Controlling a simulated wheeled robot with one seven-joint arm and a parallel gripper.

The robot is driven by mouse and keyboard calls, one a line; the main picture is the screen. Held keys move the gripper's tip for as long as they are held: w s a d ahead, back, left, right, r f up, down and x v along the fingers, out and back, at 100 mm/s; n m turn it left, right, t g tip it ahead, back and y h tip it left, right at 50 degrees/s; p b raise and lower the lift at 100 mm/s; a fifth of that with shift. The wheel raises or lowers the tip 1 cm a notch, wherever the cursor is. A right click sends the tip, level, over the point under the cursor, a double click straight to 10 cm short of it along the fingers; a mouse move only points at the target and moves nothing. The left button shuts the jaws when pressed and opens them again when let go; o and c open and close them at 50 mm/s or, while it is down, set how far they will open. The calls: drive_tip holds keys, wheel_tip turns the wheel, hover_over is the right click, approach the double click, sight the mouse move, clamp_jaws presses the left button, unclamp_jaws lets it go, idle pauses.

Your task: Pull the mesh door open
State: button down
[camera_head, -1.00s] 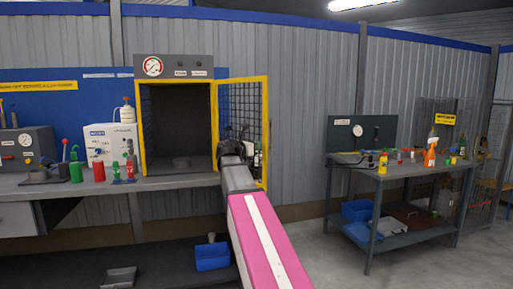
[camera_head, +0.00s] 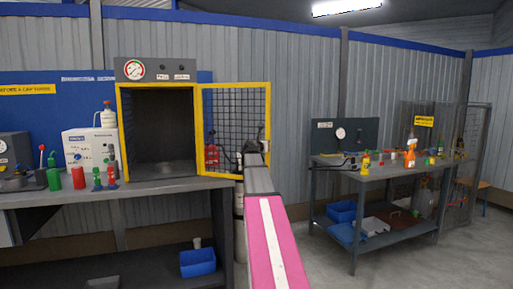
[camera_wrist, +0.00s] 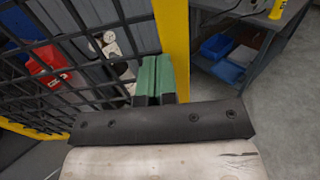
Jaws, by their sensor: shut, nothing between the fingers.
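The mesh door (camera_head: 235,87) has a yellow frame and black mesh. It stands wide open to the right of the dark test cabinet (camera_head: 158,125), hinged on the cabinet's right side. The cabinet's inside is in plain view. My gripper (camera_wrist: 154,80) is shut and empty, with its green finger pads together. It is at the lower part of the door, next to the yellow free-edge post (camera_wrist: 172,45) in the wrist view. I cannot tell whether it touches the door. My arm hides the door's lower right corner in the head view.
A workbench (camera_head: 60,195) runs under the cabinet, with bottles and a white box (camera_head: 88,150) on it. A red extinguisher (camera_head: 211,155) shows behind the mesh. A second table (camera_head: 385,180) with spray bottles stands at right. Open floor lies between.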

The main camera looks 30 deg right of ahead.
drive_tip(key=x, duration=0.9)
drive_tip(key=shift+w, duration=0.4)
drive_tip(key=shift+a, duration=0.15)
drive_tip(key=s+a, duration=0.3)
drive_tip(key=s, duration=0.3)
drive_tip(key=s+a, duration=0.3)
drive_tip(key=s, duration=0.4)
drive_tip(key=s+a+f+m+g+y, duration=0.2)
drive_tip(key=a+f+m, duration=0.25)
drive_tip(key=f, duration=0.55)
drive_tip(key=s+a+f+m+g+y, duration=0.15)
drive_tip(key=a+f+m, duration=0.35)
drive_tip(key=f, duration=0.5)
drive_tip(key=s+a+f+m+g+y, duration=0.2)
drive_tip(key=s+a+f+m+y, duration=0.15)
drive_tip(key=a+f, duration=0.45)
drive_tip(key=s+a+f+m+g+y, duration=0.6)
drive_tip(key=s+a+f+m, duration=0.7)
drive_tip(key=s+a+f, duration=0.7)
wheel_tip(320, 180, down, 4)
drive_tip(key=shift+r+m+g, duration=0.2)
drive_tip(key=shift+m+g, duration=0.2)
drive_tip(key=shift+g, duration=0.15)
drive_tip(key=shift+a, duration=0.1)
